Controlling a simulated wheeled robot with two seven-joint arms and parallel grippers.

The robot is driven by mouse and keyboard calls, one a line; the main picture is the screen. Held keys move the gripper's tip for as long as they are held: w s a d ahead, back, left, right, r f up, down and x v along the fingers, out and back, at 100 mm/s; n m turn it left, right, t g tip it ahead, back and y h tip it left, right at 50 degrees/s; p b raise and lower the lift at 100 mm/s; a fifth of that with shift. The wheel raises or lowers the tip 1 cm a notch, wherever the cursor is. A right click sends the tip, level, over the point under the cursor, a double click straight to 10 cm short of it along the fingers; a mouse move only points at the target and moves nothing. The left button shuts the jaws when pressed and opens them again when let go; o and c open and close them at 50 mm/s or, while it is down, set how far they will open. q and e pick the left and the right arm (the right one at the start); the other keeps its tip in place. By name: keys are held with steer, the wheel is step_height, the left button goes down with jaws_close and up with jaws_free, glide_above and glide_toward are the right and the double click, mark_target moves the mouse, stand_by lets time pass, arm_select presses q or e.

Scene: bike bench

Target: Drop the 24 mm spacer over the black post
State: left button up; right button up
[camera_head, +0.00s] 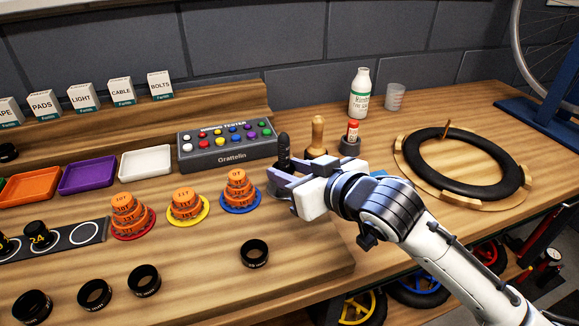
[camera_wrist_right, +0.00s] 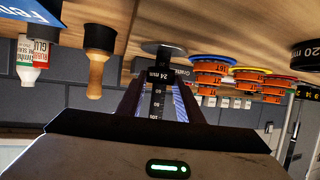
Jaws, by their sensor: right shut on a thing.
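The black post (camera_head: 284,146) stands upright behind the tip of my right gripper (camera_head: 281,167) in the head view. The gripper hides the lower part of it. In the wrist view, which is upside down, my right gripper (camera_wrist_right: 155,90) is shut on a black piece marked 24 mm, the spacer (camera_wrist_right: 160,76). A black column with number marks (camera_wrist_right: 156,103) lies in line with it, and a grey disc (camera_wrist_right: 164,48) is just beyond. I cannot tell whether the spacer is around the post or beside it. The spacer is hidden in the head view. My left gripper is not in view.
Several loose black rings lie at the front, one (camera_head: 254,253) below my gripper. Orange ring stacks (camera_head: 238,190) stand to the left. The tester box (camera_head: 228,146) is behind them.

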steer(key=shift+f+b, duration=0.35)
steer(key=shift+f, duration=0.7)
steer(key=o, duration=1.1)
steer(key=shift+s, duration=0.1)
steer(key=v, duration=1)
steer(key=shift+d+p, duration=0.1)
steer(key=shift+p, duration=0.2)
